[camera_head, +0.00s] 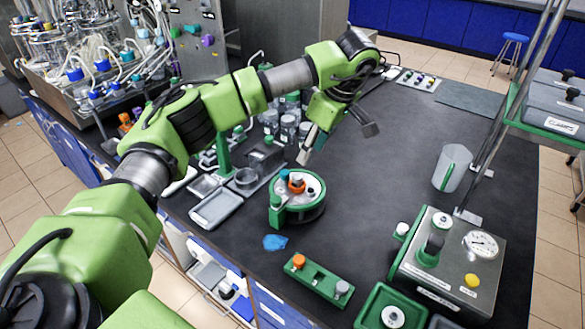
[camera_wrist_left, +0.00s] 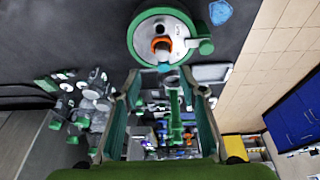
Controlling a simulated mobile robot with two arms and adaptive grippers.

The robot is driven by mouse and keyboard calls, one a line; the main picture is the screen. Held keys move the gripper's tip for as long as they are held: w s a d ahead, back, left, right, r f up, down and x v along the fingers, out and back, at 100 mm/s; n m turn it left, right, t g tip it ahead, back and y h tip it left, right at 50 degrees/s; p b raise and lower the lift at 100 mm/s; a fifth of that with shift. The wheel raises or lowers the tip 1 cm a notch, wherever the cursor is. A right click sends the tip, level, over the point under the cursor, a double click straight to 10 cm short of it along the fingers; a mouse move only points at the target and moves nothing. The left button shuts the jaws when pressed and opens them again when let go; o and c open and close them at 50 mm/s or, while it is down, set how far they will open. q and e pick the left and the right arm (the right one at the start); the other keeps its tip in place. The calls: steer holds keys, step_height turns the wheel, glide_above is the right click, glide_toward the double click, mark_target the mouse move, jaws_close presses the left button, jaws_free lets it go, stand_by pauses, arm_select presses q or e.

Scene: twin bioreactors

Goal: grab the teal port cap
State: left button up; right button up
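A round white-topped device with a green rim (camera_head: 313,205) stands on the dark bench. On its top are a small teal-blue cap (camera_head: 284,174) and an orange piece (camera_head: 297,187). My left gripper (camera_head: 337,146) is open and empty, above and beyond the round device. In the left wrist view its spread fingers (camera_wrist_left: 164,78) flank the teal cap in the picture; they appear apart from it. My right gripper is not in view.
A blue crumpled item (camera_head: 275,242) lies in front of the device. A green block with an orange knob (camera_head: 318,280), a gauge box (camera_head: 450,265) and a clear jug (camera_head: 452,168) stand nearby. Trays and jars crowd the left.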

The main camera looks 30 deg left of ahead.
arm_select(q)
steer(key=a, duration=0.2)
steer(key=p, duration=0.1)
glide_toward(285, 172)
step_height(285, 172, down, 3)
steer(key=shift+s+a+r+y, duration=0.1)
steer(key=shift+a+y, duration=0.05)
steer(key=shift+y, duration=0.15)
steer(key=shift+f, duration=0.25)
steer(key=shift+a+f, duration=0.15)
steer(key=shift+f, duration=0.05)
steer(key=p+x, duration=0.2)
steer(key=x, duration=0.3)
steer(key=shift+a+r, duration=0.15)
steer(key=shift+a, duration=0.05)
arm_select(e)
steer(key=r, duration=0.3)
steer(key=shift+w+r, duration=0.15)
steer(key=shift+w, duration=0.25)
arm_select(q)
steer(key=shift+d, duration=0.1)
steer(key=c, duration=0.9)
